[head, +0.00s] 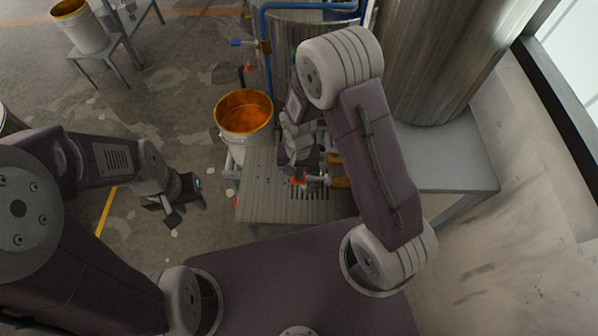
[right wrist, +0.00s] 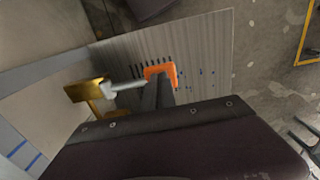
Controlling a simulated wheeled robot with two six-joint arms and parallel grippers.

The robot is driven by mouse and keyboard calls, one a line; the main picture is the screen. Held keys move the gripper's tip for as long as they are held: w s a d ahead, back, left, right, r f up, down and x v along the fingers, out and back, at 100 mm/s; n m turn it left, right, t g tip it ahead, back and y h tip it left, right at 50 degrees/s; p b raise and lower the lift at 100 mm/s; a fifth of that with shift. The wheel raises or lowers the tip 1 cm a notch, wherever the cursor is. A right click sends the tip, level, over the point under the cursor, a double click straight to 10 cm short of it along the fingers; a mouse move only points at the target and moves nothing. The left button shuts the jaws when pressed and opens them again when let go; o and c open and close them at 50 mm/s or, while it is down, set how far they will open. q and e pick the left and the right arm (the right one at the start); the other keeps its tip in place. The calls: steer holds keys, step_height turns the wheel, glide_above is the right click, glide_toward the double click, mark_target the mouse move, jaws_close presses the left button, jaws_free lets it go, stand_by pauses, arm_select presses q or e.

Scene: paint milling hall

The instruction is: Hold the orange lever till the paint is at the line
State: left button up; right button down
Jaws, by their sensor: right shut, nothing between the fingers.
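The orange lever (head: 299,181) sits on a brass valve (head: 340,181) above a slatted bench. In the right wrist view the lever (right wrist: 163,72) is at the tips of my right gripper (right wrist: 156,92), joined by a grey stem to the brass body (right wrist: 88,92). My right gripper (head: 299,165) is shut and empty, against or just beside the lever; contact cannot be told. A white bucket (head: 236,146) with orange paint (head: 243,118) inside stands at the bench's left; I cannot make out a line. My left gripper (head: 178,204) is open and empty over the floor.
The slatted bench (head: 270,207) lies under the valve. A large steel tank (head: 425,60) stands on a grey stand (head: 440,160) at right. A blue pipe (head: 268,50) runs behind the bucket. Another paint-stained bucket (head: 85,32) is at upper left. Floor between is open.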

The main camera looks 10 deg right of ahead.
steer(key=f+b, duration=0.1)
steer(key=f, duration=0.1)
steer(key=f+b, duration=0.2)
steer(key=shift+a+f, duration=0.1)
steer(key=shift+a, duration=0.3)
steer(key=shift+s+r, duration=0.2)
steer(key=shift+s, duration=0.1)
steer(key=shift+w+d+f, duration=0.1)
steer(key=shift+f, duration=0.05)
stand_by(3.4)
